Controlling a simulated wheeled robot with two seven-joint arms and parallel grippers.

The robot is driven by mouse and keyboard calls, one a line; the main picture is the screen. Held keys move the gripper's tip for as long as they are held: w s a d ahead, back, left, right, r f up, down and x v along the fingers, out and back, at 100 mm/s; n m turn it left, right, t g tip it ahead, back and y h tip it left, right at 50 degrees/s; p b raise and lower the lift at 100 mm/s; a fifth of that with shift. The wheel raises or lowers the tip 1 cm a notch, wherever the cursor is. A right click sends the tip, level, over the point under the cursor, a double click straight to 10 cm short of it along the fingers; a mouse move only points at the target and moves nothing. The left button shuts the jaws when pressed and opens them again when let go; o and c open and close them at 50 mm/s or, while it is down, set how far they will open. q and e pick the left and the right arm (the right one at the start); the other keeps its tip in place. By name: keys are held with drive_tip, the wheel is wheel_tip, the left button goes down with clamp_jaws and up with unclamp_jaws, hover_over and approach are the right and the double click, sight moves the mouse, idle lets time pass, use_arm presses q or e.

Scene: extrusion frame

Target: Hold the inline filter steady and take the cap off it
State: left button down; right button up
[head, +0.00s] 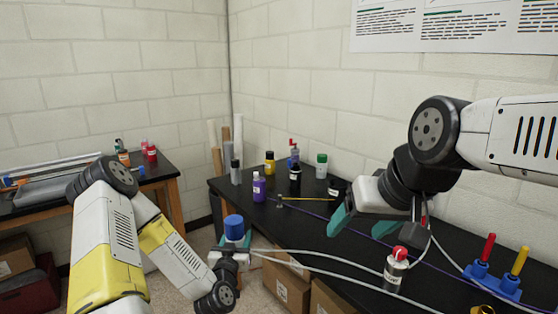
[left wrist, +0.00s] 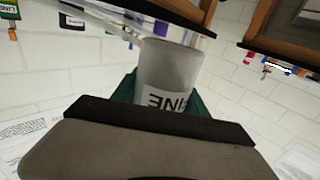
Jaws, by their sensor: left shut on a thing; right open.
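My left gripper (head: 234,243) is shut on the inline filter, held in the air in front of the bench. In the left wrist view the filter (left wrist: 168,75) is a grey cylinder with a white label, partly hidden by my gripper. In the head view a blue cap (head: 234,226) sits on top of what my left gripper holds, and the body below it is mostly hidden. My right gripper (head: 362,224) is open and empty above the bench, to the right of the cap and apart from it.
The black bench (head: 330,262) holds several bottles at the back, a grey bottle with a red cap (head: 396,268) and a blue stand with red and yellow pegs (head: 492,281). Pale hoses (head: 330,274) run rightward from near my left gripper. Cardboard boxes (head: 286,286) stand below.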

drive_tip(key=shift+w, duration=0.15)
drive_tip(key=shift+c, duration=0.2)
drive_tip(key=w+a+f+m+g+h, duration=0.1)
drive_tip(key=w+a+f+m+g, duration=0.1)
drive_tip(key=w+a+m, duration=0.6)
drive_tip(key=w+a+f+m+g, duration=0.3)
drive_tip(key=w+a, duration=0.2)
drive_tip(key=w, duration=0.6)
use_arm(q)
drive_tip(key=s+d+f+m+g+h, duration=0.2)
drive_tip(key=d+m+g+h, duration=0.2)
drive_tip(key=d+m+h, duration=0.3)
drive_tip(key=d+h, duration=0.2)
drive_tip(key=h, duration=0.1)
drive_tip(key=shift+s+d+f+m+g+h, duration=0.2)
drive_tip(key=shift+d+f+m+g+h, duration=0.1)
drive_tip(key=shift+m+h, duration=0.1)
use_arm(e)
drive_tip(key=w+a+f+m, duration=0.2)
drive_tip(key=a+f, duration=0.1)
drive_tip(key=f, duration=0.5)
drive_tip(key=w+a+f+m+g+h, duration=0.1)
drive_tip(key=w+a+f+m, duration=0.1)
drive_tip(key=f, duration=0.5)
drive_tip(key=shift+w+a+f+m, duration=0.35)
drive_tip(key=shift+w+a, duration=0.15)
drive_tip(key=shift+a, duration=0.6)
drive_tip(key=shift+c, duration=0.2)
